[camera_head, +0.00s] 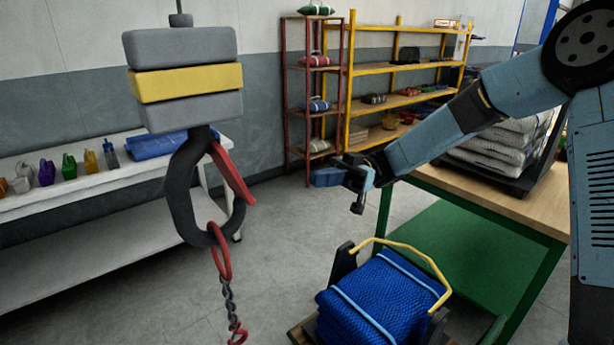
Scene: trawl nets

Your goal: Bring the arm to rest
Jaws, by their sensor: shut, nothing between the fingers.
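My arm reaches in from the right side of the head view, bent at the elbow and sloping down to the left. My gripper (357,190) is at its end, left of the wooden-topped table. It is shut and empty, in the air above and behind the blue net bundle. Nothing touches it.
A crane hook (188,195) with a red latch and chain hangs at left. A blue net bundle (370,300) with a yellow handle stands below my gripper. A green-framed table (500,200) holds stacked grey sacks (500,140). Shelves (400,70) and a white bench (100,185) stand behind.

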